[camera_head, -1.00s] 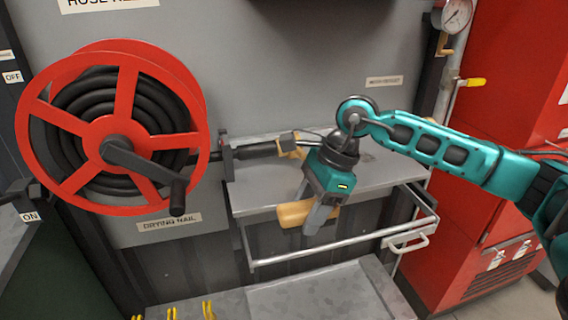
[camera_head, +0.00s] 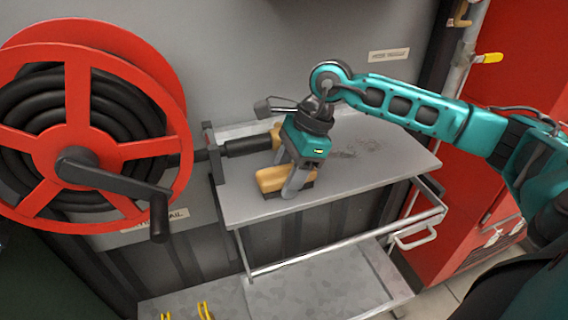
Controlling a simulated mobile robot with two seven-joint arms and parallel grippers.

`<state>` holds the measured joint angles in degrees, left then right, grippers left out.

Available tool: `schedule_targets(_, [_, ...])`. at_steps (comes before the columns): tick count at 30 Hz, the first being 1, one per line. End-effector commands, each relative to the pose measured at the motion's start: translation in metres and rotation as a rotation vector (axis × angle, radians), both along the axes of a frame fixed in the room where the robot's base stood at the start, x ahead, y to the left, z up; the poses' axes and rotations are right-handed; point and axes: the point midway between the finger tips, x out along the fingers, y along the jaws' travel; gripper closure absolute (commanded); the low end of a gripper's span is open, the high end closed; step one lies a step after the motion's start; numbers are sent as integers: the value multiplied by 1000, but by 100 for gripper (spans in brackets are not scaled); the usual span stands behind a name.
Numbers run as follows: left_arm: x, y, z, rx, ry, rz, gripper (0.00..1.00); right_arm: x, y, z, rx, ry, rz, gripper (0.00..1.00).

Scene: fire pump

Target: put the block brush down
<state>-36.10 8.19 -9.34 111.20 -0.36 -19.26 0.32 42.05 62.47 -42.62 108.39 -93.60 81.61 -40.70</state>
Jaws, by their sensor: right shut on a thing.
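The block brush (camera_head: 272,180) has a tan wooden block with a dark underside. It is at the left part of the grey shelf top (camera_head: 365,172), low over the surface or touching it; I cannot tell which. My right gripper (camera_head: 291,187) points down and is shut on the brush, its fingers hiding part of the block. My left gripper is not in view.
A red hose reel (camera_head: 75,140) with a black crank (camera_head: 110,185) stands at the left. A black nozzle (camera_head: 248,146) lies at the shelf's back left. The shelf's right part is clear. A metal rail (camera_head: 345,240) runs along the front.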

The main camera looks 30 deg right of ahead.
Motion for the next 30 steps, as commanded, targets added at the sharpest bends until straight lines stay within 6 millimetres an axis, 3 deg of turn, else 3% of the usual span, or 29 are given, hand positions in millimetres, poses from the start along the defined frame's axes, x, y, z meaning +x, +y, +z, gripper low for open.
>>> schedule_targets(10, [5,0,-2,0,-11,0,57,0,1,-4,1,-2,1,77])
schedule_targets(11, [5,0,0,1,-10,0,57,0,1,-3,1,-1,1,46])
schedule_targets(18, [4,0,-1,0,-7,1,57,0,1,-2,1,-1,1,23])
schedule_targets(26, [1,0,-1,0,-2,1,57,0,0,-1,1,-1,1,23])
schedule_targets(30, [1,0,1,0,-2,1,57,0,-4,9,0,-4,-2,23])
